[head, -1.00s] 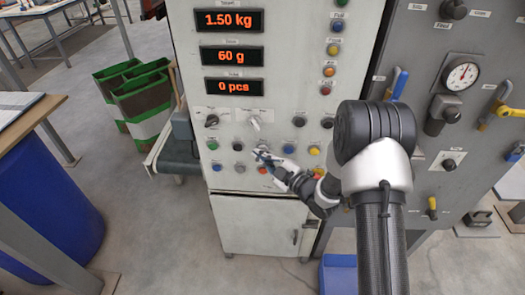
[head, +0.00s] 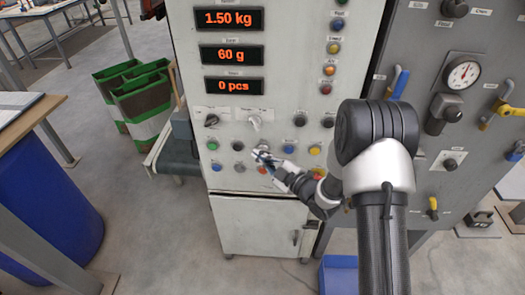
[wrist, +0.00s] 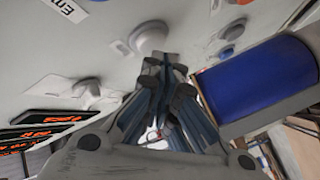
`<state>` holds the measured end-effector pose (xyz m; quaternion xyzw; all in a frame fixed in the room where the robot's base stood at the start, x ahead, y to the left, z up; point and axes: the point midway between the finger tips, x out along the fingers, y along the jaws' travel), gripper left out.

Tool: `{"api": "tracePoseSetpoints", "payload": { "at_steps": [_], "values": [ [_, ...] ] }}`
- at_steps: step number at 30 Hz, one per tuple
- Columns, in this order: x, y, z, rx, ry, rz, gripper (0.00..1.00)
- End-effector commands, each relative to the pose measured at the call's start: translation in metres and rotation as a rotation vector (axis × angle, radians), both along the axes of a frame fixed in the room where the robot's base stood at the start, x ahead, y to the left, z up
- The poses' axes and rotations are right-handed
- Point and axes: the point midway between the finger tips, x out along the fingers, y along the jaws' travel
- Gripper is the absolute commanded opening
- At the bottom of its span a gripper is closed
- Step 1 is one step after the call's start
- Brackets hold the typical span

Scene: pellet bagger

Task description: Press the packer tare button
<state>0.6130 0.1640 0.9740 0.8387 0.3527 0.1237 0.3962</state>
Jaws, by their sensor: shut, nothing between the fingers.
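The packer's pale control panel (head: 226,180) carries rows of round buttons under its red-digit displays. Their labels are too small to read in the head view, so I cannot tell which one is marked tare. My gripper (head: 257,154) is shut and empty at the lower button rows, just above a red button (head: 262,170). It covers part of the row between a dark button (head: 238,146) and a blue button (head: 288,149). In the wrist view, the gripper tips (wrist: 166,62) are close to a whitish round button (wrist: 148,37); I cannot tell whether they touch it.
Two rotary knobs, one black (head: 211,120) and one pale (head: 254,123), sit above the buttons. A grey panel with a gauge (head: 463,74) and valve handles stands at right. Green-and-white bins (head: 140,100) and a blue drum (head: 60,215) stand left.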

Motion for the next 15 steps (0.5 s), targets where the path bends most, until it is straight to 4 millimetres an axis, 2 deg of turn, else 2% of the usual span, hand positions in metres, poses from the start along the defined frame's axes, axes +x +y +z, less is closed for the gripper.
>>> {"api": "tracePoseSetpoints", "payload": {
  "at_steps": [15],
  "values": [
    [-0.013, 0.001, 0.000, 0.000, 0.000, 0.001, 0.00]
  ]
}}
